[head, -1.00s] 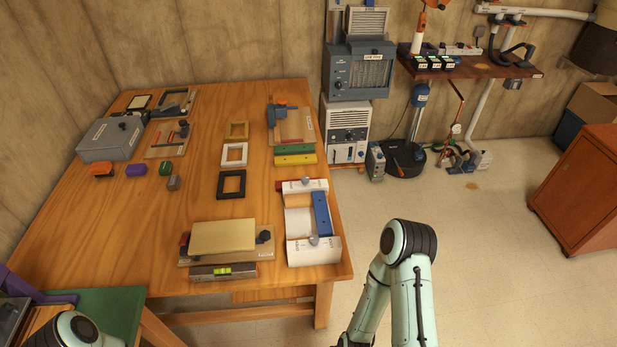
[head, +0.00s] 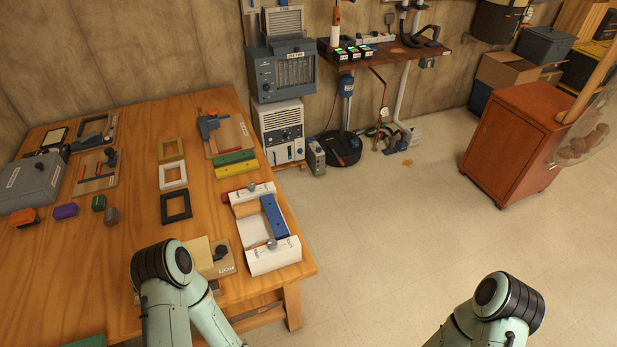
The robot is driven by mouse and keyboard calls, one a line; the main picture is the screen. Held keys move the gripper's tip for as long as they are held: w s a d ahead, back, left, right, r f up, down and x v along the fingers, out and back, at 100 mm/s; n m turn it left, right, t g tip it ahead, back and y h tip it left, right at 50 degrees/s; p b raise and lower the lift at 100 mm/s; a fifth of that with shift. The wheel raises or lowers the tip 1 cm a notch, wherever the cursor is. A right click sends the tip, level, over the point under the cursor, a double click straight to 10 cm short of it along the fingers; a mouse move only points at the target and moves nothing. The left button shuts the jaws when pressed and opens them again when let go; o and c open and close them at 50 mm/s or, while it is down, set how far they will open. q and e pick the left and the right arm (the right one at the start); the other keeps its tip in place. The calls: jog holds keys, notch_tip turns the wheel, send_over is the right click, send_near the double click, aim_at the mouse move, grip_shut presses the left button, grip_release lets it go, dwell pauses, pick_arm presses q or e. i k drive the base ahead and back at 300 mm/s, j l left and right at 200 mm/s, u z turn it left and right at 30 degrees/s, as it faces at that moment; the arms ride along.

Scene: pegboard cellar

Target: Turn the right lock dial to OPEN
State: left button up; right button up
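I cannot make out a lock dial marked OPEN in the head view. A white fixture (head: 268,260) on the table's right edge has a blue bar (head: 273,216) and a round grey knob (head: 271,244) near its front end. A similar small knob (head: 252,187) is at its back end; their markings are too small to read. A grey box (head: 27,186) with a label lies at the table's left. My two arms show at the bottom of the view, but neither gripper is in view.
The wooden table (head: 135,215) carries several frames, colored blocks and small fixtures. Grey machines (head: 281,72) stand behind its right corner. A wall shelf (head: 385,51) is farther right. A red-brown cabinet (head: 513,145) stands at right. The floor between table and cabinet is clear.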

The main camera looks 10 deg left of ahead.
aim_at(251, 186)
jog(key=z, duration=1.75)
jog(key=i+u, duration=0.1)
jog(key=i, duration=0.3)
jog(key=i+l+u, duration=0.1)
jog(key=i, duration=0.3)
jog(key=i+l+u, duration=0.1)
jog(key=i, duration=0.3)
jog(key=i+j+u, duration=0.1)
jog(key=i+u, duration=0.55)
jog(key=u, duration=0.25)
jog(key=i+l+u, duration=0.2)
jog(key=i+u, duration=0.25)
jog(key=i+j+u, duration=0.15)
jog(key=i+u, duration=1.4)
jog(key=i, duration=0.15)
jog(key=i+l+u, duration=0.25)
jog(key=i+u, duration=0.3)
jog(key=u, duration=1.65)
